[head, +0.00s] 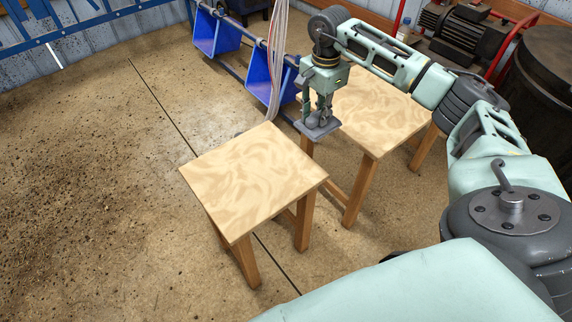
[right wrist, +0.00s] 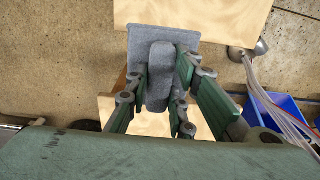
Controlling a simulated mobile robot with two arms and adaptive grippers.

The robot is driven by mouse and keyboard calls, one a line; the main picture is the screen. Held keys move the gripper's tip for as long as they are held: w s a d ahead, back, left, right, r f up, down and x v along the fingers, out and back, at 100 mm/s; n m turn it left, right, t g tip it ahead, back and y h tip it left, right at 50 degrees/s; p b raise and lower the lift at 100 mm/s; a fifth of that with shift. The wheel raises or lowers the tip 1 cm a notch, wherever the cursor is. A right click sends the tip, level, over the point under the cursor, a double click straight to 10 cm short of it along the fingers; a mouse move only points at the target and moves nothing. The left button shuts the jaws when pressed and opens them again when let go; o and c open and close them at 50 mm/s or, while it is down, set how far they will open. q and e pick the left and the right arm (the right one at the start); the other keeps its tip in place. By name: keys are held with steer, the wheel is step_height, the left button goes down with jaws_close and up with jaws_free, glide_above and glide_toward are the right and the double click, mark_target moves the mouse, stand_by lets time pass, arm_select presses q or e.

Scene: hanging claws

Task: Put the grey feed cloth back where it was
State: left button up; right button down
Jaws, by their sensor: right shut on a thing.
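The grey feed cloth (head: 318,128) is a small flat grey piece with a raised ridge in its middle. My right gripper (head: 320,112) points down and is shut on that ridge. The cloth hangs level in the air by the gap between two wooden tables. In the right wrist view the cloth (right wrist: 188,34) shows between the fingers (right wrist: 163,72), its far edge over one table top. My left gripper is not in view.
The nearer table (head: 250,175) and the other table (head: 375,110) both have bare visible tops. Blue bins (head: 212,35) hang on a rail behind. Pale cables (head: 277,60) hang beside them; metal ends (right wrist: 250,48) show near a table edge. Floor at left is open.

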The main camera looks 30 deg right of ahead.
steer(key=a+f, duration=0.2)
steer(key=a, duration=0.1)
steer(key=a+f, duration=0.2)
steer(key=a, duration=0.2)
steer(key=s+a+f, duration=0.1)
steer(key=a+f, duration=0.1)
steer(key=a, duration=0.2)
steer(key=shift+a+f, duration=0.15)
steer(key=shift+f, duration=0.25)
step_height(320, 180, down, 4)
steer(key=shift+r+b, duration=0.1)
steer(key=shift+b, duration=0.25)
steer(key=shift+f, duration=0.2)
steer(key=c, duration=2)
jaws_free()
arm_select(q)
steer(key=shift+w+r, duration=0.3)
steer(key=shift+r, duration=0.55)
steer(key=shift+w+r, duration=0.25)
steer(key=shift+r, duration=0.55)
arm_select(e)
steer(key=o, duration=0.5)
steer(key=shift+c, duration=0.2)
steer(key=shift+r, duration=0.1)
